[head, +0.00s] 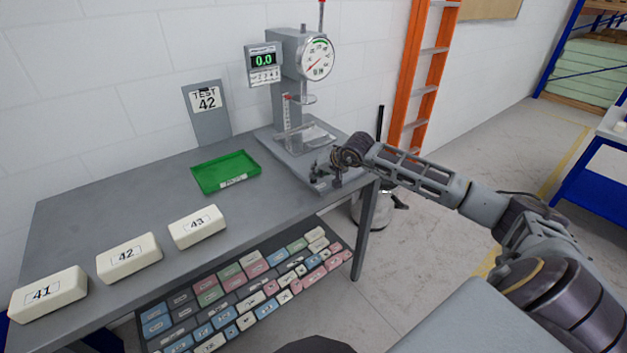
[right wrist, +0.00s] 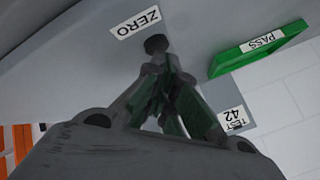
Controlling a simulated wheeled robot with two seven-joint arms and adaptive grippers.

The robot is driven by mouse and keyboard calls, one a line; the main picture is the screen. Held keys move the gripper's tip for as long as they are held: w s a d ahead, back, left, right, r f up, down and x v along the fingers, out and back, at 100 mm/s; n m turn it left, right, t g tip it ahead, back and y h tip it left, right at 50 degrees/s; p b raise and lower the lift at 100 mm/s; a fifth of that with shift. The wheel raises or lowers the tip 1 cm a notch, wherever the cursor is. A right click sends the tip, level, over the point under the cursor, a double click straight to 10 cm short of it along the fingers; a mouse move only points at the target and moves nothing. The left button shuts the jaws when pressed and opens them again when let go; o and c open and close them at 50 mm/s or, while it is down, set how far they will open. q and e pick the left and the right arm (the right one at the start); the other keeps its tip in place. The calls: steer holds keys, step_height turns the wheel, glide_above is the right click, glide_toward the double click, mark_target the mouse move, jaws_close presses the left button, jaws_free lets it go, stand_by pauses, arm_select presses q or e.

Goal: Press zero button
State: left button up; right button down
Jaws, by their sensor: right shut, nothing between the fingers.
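The zero button (right wrist: 156,43) is a dark round knob beside a white ZERO label (right wrist: 135,23) in the right wrist view. My right gripper (right wrist: 160,72) is shut and empty, with its fingertips at or very close to the button; I cannot tell whether they touch. In the head view my right gripper (head: 322,180) is at the front of the compression tester's base (head: 284,150), and hides the button there. The tester's display (head: 263,61) reads 0.0. My left gripper is not in view.
A green tray (head: 226,172) labelled PASS in the wrist view lies left of the tester. A TEST 42 sign (head: 207,112) stands behind it. Foam blocks 41 (head: 48,293), 42 (head: 129,257) and 43 (head: 197,227) lie along the table's front. An orange ladder (head: 425,80) stands right.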

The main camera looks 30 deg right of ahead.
steer(key=shift+r, duration=0.1)
stand_by(0.5)
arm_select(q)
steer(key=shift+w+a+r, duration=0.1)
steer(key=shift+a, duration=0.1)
arm_select(e)
steer(key=shift+r, duration=0.75)
steer(key=shift+r, duration=0.4)
steer(key=shift+r+p, duration=0.6)
steer(key=shift+r, duration=0.45)
steer(key=shift+r+p, duration=0.3)
steer(key=shift+r, duration=0.4)
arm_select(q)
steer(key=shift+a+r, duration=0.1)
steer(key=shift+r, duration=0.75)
arm_select(e)
steer(key=shift+r, duration=0.35)
